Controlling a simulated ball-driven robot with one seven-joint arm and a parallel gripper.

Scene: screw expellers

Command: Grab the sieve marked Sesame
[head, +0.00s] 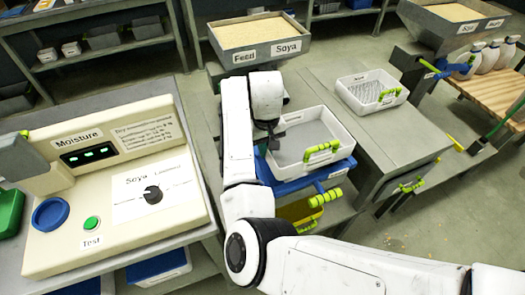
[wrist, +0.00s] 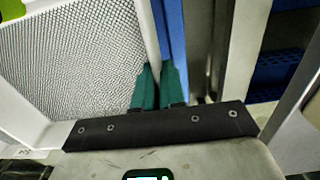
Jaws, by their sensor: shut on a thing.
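A white-framed sieve with a grey mesh bottom (head: 303,138) and a green handle sits on a blue frame (head: 310,181) in the middle of the head view. My gripper (head: 274,143) is at its left rim, mostly hidden by my arm. In the wrist view the mesh (wrist: 80,55) fills the left side, and the two teal fingertips of my gripper (wrist: 159,84) are shut on the white rim. A second white sieve (head: 370,92) with a green handle lies on the grey table to the right. I cannot read a Sesame mark on either.
A feed hopper (head: 262,50) marked Soya stands behind the gripped sieve. A moisture tester (head: 110,180) stands at the left. Yellow-green handles (head: 325,197) stick out below the blue frame. The grey table (head: 385,140) is clear in front of the second sieve.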

